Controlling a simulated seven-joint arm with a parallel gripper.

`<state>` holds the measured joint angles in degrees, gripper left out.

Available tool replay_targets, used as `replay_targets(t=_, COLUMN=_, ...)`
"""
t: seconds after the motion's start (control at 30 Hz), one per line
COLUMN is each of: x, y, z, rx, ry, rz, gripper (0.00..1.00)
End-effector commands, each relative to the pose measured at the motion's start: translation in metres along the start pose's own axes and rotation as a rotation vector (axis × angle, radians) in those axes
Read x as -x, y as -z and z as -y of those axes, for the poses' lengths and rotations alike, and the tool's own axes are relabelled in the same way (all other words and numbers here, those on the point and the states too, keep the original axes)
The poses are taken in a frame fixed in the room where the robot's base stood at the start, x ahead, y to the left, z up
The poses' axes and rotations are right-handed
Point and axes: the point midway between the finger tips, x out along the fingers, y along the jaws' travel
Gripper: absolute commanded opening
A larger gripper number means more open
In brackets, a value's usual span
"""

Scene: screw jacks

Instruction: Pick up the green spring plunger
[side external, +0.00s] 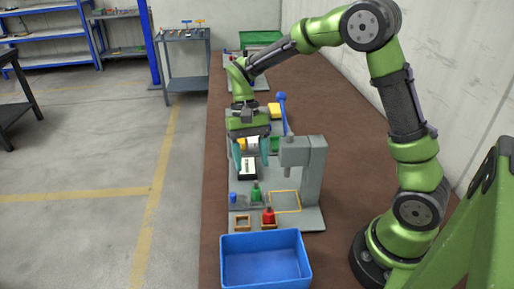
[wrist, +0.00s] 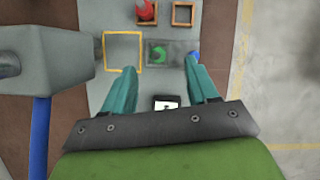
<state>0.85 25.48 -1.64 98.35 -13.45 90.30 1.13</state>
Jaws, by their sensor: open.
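The green spring plunger (side external: 255,193) stands upright on the grey base plate (side external: 303,222), between a blue piece and a red one. In the wrist view the green spring plunger (wrist: 158,54) lies between and slightly beyond the two teal fingertips. My gripper (side external: 250,176) is open and empty, above and behind the plunger in the side view. In the wrist view my gripper (wrist: 160,65) has its fingers spread wide, with the right fingertip close to the blue piece (wrist: 193,56). Nothing touches the plunger that I can see.
The red plunger (side external: 268,215) sits at a wooden frame, beside an empty frame (side external: 242,222). A grey press (side external: 312,165) with a blue lever stands right of my gripper. A yellow-outlined square (side external: 285,201) is bare. A blue bin (side external: 265,258) stands in front.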

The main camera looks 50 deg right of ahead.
Motion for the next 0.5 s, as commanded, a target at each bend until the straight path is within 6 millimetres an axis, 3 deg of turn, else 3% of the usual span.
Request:
replay_targets(t=0.1, x=-0.021, y=0.0, z=0.0, rx=0.0, ry=-0.001, rz=0.002, gripper=0.58)
replay_targets(t=0.37, x=-0.041, y=0.0, z=-0.002, rx=-0.001, ry=-0.001, rz=0.002, gripper=0.58)
replay_targets(t=0.5, x=-0.061, y=0.001, z=-0.006, rx=0.0, ry=-0.002, rz=0.002, gripper=0.58)
